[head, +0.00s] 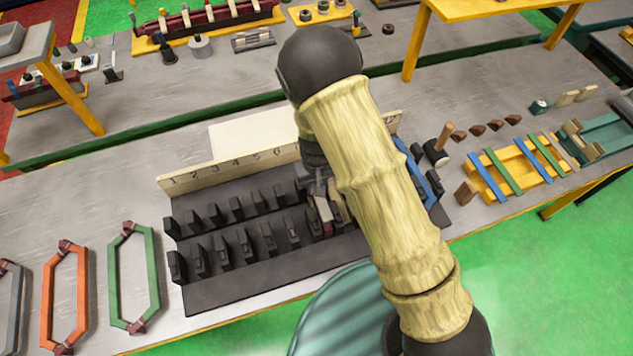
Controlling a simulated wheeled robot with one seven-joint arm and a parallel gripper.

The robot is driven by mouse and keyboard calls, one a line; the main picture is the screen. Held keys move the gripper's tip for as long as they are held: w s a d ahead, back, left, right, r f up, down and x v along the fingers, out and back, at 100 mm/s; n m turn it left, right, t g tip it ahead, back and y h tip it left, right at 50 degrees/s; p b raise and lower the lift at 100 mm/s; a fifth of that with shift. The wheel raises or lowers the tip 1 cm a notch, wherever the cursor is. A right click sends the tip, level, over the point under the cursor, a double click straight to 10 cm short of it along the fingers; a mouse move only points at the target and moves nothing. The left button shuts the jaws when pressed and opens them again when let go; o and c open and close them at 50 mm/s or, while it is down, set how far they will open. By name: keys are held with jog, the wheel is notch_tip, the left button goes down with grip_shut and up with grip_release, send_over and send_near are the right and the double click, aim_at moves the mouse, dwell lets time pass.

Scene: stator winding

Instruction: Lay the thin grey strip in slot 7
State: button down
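The dark slotted block (235,285) lies on the bench with rows of upright black teeth. My arm crosses in front of the board and hides the place of number 7. My gripper (324,203) is low over the block, just left of my arm and among the teeth near the covered slots. Its fingers are small and partly hidden, so I cannot tell if it is open or holds anything. I cannot make out the thin grey strip for sure.
A yellow rack (522,172) with blue and green strips stands at the right. Green (134,275) and orange (65,297) coil frames lie at the left. Blue pieces (424,178) sit at the block's right end. A second bench with tools stands behind.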

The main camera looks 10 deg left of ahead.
jog(key=shift+f+b, duration=0.5)
jog(key=shift+f, duration=0.4)
jog(key=shift+f+b, duration=1.2)
jog(key=shift+f, duration=0.35)
dwell(1.0)
jog(key=c, duration=1.1)
grip_release()
jog(key=shift+o, duration=0.2)
jog(key=shift+r+p, duration=0.75)
jog(key=shift+r, duration=0.15)
jog(key=shift+r+p, duration=2.85)
jog(key=shift+r, duration=0.85)
